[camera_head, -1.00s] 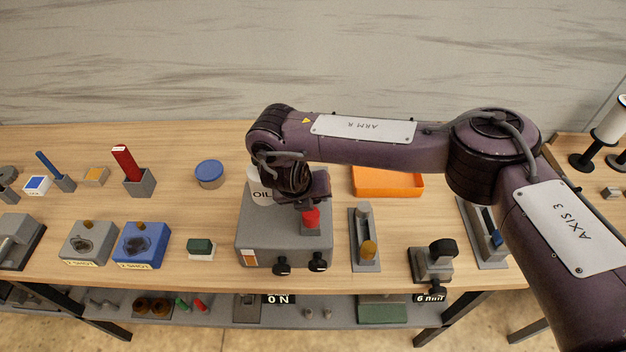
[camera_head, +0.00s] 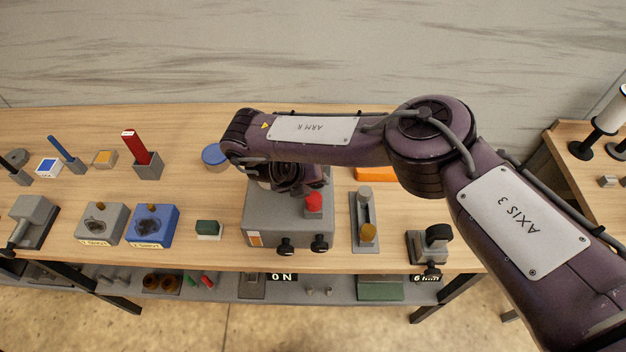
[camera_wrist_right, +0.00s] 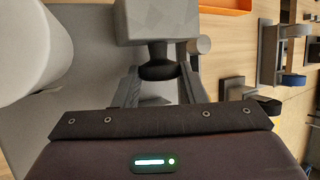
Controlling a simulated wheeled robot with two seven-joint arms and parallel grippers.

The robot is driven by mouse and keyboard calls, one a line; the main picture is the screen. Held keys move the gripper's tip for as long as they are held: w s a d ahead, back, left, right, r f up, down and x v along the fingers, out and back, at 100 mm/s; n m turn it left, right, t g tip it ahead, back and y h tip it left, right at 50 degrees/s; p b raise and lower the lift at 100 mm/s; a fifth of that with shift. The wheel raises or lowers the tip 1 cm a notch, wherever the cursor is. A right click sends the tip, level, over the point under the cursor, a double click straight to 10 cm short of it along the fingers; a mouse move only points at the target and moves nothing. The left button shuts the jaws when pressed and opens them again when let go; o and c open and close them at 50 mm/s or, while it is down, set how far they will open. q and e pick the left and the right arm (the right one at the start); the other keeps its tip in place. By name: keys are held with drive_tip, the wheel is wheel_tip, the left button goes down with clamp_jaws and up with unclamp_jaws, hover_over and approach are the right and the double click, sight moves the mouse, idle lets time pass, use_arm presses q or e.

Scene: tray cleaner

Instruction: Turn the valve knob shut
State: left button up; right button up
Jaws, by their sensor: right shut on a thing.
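A grey box (camera_head: 290,226) stands at the middle of the bench, with a red part (camera_head: 313,203) on a small grey block on top. My right gripper (camera_wrist_right: 158,84) is low over the box's top, behind and left of the red part in the head view. The wrist view shows its two fingers shut on a dark round knob (camera_wrist_right: 157,70) beneath a grey block (camera_wrist_right: 160,22). My wrist hides this knob in the head view, and its turn angle cannot be read. My left gripper is not in view.
A white cylinder (camera_wrist_right: 28,42) stands close left of the gripper in the wrist view. Two black knobs (camera_head: 285,245) (camera_head: 319,242) sit on the box's front. An orange tray (camera_head: 376,174) lies behind my arm. A slider fixture (camera_head: 364,225) stands to the right.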

drive_tip(key=o, duration=0.7)
drive_tip(key=shift+a+r, duration=0.3)
drive_tip(key=shift+r, duration=0.1)
drive_tip(key=b+v, duration=0.1)
drive_tip(key=v, duration=0.6)
drive_tip(key=shift+s+d, duration=0.15)
